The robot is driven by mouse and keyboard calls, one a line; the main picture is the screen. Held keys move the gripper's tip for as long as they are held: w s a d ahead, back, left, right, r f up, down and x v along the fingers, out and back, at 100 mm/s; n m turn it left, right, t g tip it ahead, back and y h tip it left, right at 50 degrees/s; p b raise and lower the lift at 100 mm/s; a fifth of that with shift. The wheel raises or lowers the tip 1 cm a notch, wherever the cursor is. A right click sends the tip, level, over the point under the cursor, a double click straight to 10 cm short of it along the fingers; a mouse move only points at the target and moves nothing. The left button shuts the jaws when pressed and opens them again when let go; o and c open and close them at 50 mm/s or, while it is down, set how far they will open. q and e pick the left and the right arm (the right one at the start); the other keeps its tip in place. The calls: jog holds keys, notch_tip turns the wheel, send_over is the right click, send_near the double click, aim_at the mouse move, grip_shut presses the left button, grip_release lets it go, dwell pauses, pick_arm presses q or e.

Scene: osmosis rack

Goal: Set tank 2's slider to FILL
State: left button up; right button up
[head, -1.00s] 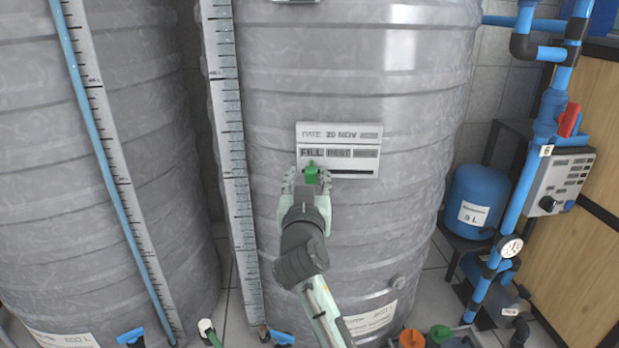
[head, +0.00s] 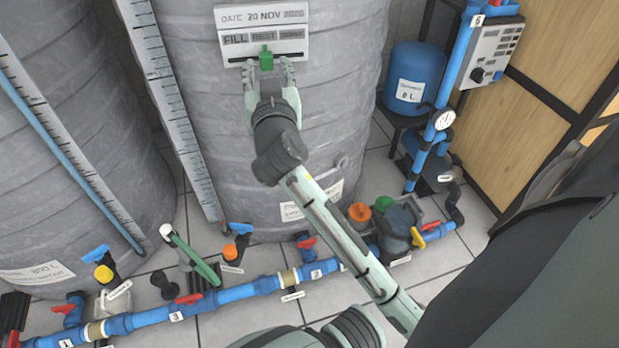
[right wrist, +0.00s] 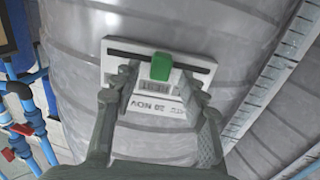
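Tank 2 (head: 330,110) is the large grey ribbed tank, with a white label plate (head: 222,18) on its front reading DATE 20 NOV, FILL and REST. A green slider (head: 266,58) sits in the slot near the middle of the plate, below REST and right of FILL. My right gripper (head: 268,70) is open, one finger on each side of the slider. The right wrist view shows the plate upside down, the green slider (right wrist: 161,66) near mid-slot between the spread fingers (right wrist: 160,80), with gaps on both sides. My left gripper is not in view.
A marked gauge strip (head: 172,105) runs up left of the tank. Blue pipes (head: 235,293) with several valves cross the floor. A blue vessel (head: 412,70) and a control box (head: 492,52) stand right.

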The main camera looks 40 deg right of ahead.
jog(key=v, duration=0.5)
jog(key=s+f+n+g+y+p, duration=0.1)
jog(key=s+f+g, duration=0.3)
jog(key=f, duration=0.9)
jog(key=s+d+f+n+g+y+p, duration=0.1)
jog(key=s+f+n+g+y, duration=0.2)
jog(key=f, duration=1)
jog(key=s+g, duration=0.1)
jog(key=s, duration=0.2)
jog(key=shift+n+y, duration=0.3)
jog(key=shift+n, duration=0.1)
jog(key=shift+d, duration=0.1)
